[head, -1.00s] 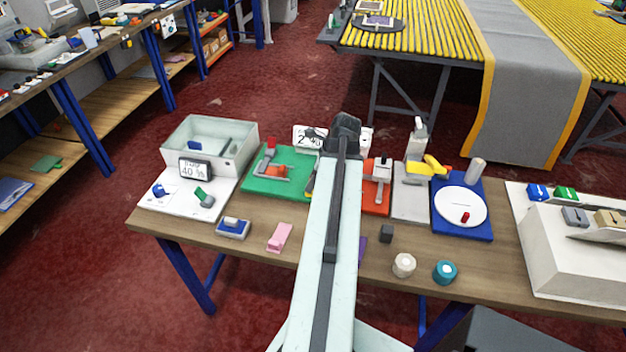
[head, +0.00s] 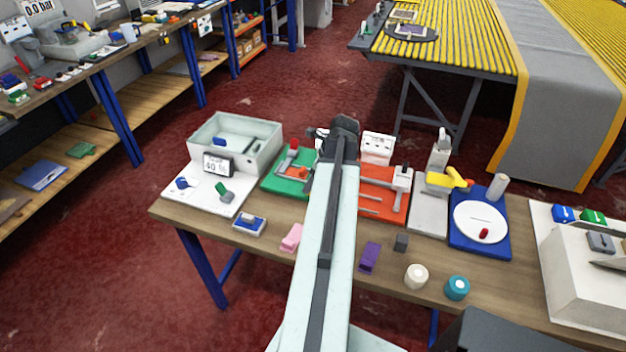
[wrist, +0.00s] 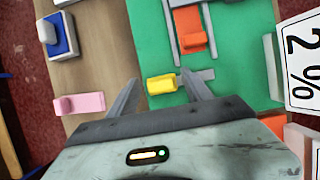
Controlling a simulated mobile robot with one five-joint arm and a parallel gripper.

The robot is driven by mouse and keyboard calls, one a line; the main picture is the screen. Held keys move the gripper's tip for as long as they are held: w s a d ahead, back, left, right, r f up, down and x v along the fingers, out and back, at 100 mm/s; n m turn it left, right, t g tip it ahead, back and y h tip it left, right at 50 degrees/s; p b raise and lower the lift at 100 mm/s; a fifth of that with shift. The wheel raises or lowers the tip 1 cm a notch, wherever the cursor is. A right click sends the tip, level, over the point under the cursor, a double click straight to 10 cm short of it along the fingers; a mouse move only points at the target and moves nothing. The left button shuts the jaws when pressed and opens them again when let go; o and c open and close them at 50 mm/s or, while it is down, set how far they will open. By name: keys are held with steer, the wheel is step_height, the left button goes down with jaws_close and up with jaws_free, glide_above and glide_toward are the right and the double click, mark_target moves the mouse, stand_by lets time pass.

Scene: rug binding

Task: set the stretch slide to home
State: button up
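A green board (head: 273,186) stands on the bench left of my arm and fills much of the wrist view (wrist: 238,88). It carries an orange block (wrist: 193,42) on grey rails and a small yellow block (wrist: 161,85). I cannot tell for certain which of these is the stretch slide. My gripper (wrist: 160,84) is open above the board, its fingers on either side of the yellow block in the picture. No grip on it shows. In the head view my gripper (head: 345,126) is seen from behind and its fingers are hidden.
A "2 %" display (wrist: 303,62) stands at the board's edge. A red board (head: 370,207) with a white slider is right of my arm. A pink block (head: 291,238), a blue-and-white block (head: 249,225) and a purple block (head: 370,257) lie along the front.

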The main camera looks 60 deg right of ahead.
steer(key=p+v, duration=0.7)
steer(key=v, duration=0.1)
stand_by(0.4)
